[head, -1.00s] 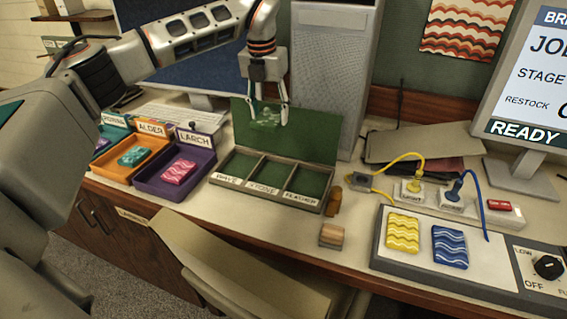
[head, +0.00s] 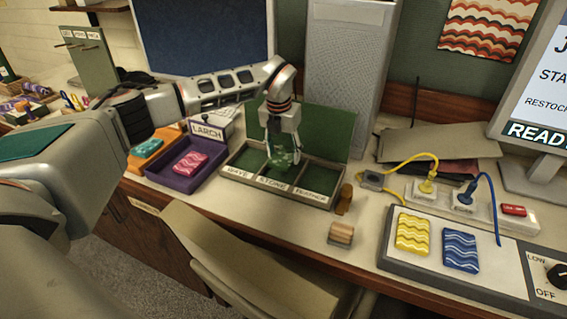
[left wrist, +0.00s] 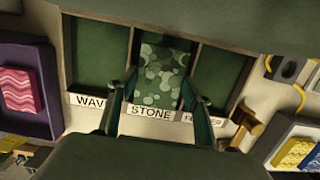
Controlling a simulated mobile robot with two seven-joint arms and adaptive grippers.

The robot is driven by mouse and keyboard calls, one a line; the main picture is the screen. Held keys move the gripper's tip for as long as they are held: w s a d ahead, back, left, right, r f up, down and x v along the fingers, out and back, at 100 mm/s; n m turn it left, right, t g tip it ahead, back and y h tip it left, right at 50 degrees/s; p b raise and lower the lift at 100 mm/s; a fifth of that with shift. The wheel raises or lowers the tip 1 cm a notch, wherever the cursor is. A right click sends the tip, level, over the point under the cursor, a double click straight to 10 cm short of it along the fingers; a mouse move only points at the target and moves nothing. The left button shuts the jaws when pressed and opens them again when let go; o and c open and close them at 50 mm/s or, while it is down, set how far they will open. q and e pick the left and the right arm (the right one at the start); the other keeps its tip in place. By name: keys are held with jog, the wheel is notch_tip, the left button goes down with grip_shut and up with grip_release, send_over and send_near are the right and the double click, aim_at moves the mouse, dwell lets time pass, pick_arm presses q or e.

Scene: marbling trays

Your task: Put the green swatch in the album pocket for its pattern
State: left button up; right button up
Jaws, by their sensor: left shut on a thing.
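The green swatch (head: 284,157) has pale round stone-like spots, seen clearly in the left wrist view (left wrist: 162,72). My left gripper (head: 283,148) is shut on it and holds it at the middle album pocket, labelled STONE (left wrist: 152,113). Whether the swatch touches the pocket floor I cannot tell. The album (head: 232,176) is a frame of three green pockets with a raised green lid behind. The WAVE pocket (head: 246,158) is on the left and the FEATHER pocket (head: 320,178) on the right; both look empty. My right gripper is not in view.
A purple LARCH tray (head: 158,172) with a pink swatch (head: 190,162) stands left of the album. A small wooden block (head: 341,234) and a brown wooden piece (head: 344,198) are to its right. Yellow (head: 412,233) and blue (head: 460,250) swatches lie on the right-hand panel.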

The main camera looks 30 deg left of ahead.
aim_at(283, 157)
pick_arm(q)
jog(key=shift+f, duration=2.1)
jog(key=shift+f, duration=0.2)
jog(key=o, duration=0.9)
jog(key=r, duration=0.4)
jog(key=s+r, duration=0.1)
jog(key=r, duration=0.3)
jog(key=s+r, duration=0.1)
jog(key=r, duration=0.3)
jog(key=shift+r+b, duration=0.15)
jog(key=shift+b, duration=0.15)
